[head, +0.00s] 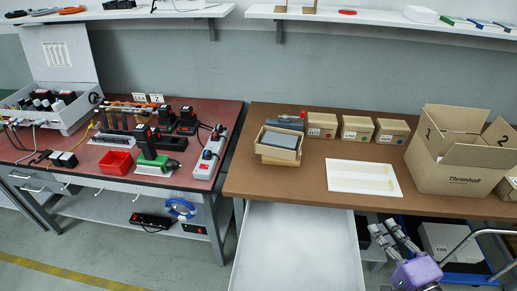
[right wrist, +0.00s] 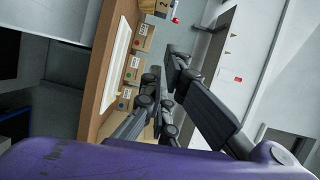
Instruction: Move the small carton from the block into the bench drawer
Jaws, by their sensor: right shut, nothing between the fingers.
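A small open-topped carton (head: 268,150) with a dark grey filling sits on a tan block (head: 279,161) at the back left of the brown bench (head: 262,188). The bench drawer (head: 294,250) is pulled out below the front edge, and its visible white interior is empty. My right gripper (head: 382,226) is shut and empty, in front of the bench, right of the drawer and well apart from the carton. It also shows in the right wrist view (right wrist: 165,66). My left gripper is not in view.
Three small labelled boxes (head: 357,130) stand along the back. A white tray (head: 363,178) lies mid-bench, and a large open box (head: 457,165) stands at the right. A red workbench (head: 120,145) with tools and a power strip (head: 209,152) is at the left. A trolley handle (head: 482,240) is at lower right.

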